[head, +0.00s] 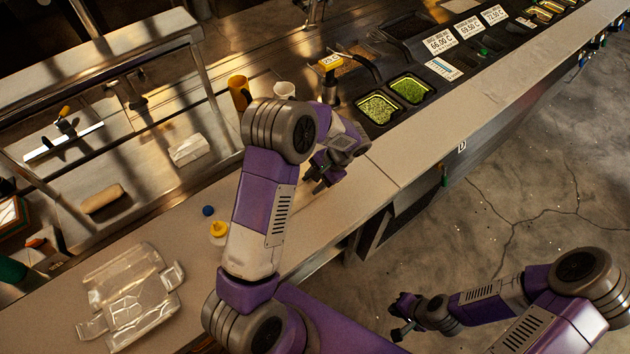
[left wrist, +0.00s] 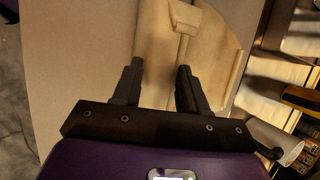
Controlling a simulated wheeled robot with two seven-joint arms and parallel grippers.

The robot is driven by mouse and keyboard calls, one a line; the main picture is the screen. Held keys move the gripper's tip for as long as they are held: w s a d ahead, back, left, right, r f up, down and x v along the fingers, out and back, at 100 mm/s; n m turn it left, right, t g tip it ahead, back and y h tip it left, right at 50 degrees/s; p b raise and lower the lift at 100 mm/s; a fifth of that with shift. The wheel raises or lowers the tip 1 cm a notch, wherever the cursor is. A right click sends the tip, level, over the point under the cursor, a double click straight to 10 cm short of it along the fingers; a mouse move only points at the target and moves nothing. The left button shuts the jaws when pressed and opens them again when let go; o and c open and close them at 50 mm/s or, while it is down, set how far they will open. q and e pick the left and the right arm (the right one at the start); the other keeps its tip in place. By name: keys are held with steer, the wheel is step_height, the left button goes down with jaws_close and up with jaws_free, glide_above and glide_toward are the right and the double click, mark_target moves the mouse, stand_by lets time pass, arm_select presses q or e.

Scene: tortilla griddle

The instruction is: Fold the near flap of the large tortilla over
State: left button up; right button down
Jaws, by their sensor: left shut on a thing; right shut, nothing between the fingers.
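The large tortilla (left wrist: 222,55) lies on the pale counter in the left wrist view, tan, with overlapping folded parts. A narrow pale strip with a wider end lies over its middle. My left gripper (left wrist: 158,78) is at the tortilla's near part, its two fingers some way apart in the picture, shut on a tan part of it. My right gripper (head: 402,322) is shut and empty, over the floor away from the counter.
The counter (head: 390,165) is clear right of my left gripper. Green-filled trays (head: 378,108) are farther right. A yellow cup (head: 238,92) and white cup (head: 284,90) stand behind my arm. A yellow-capped bottle (head: 218,230), blue ball (head: 208,211) and clear packaging (head: 130,295) are left.

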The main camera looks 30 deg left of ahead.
arm_select(q)
steer(key=o, duration=0.8)
steer(key=shift+a+f, duration=0.1)
steer(key=shift+a, duration=0.1)
steer(key=shift+o, duration=0.7)
steer(key=shift+w+a, duration=0.1)
steer(key=v, duration=0.7)
steer(key=shift+r, duration=0.25)
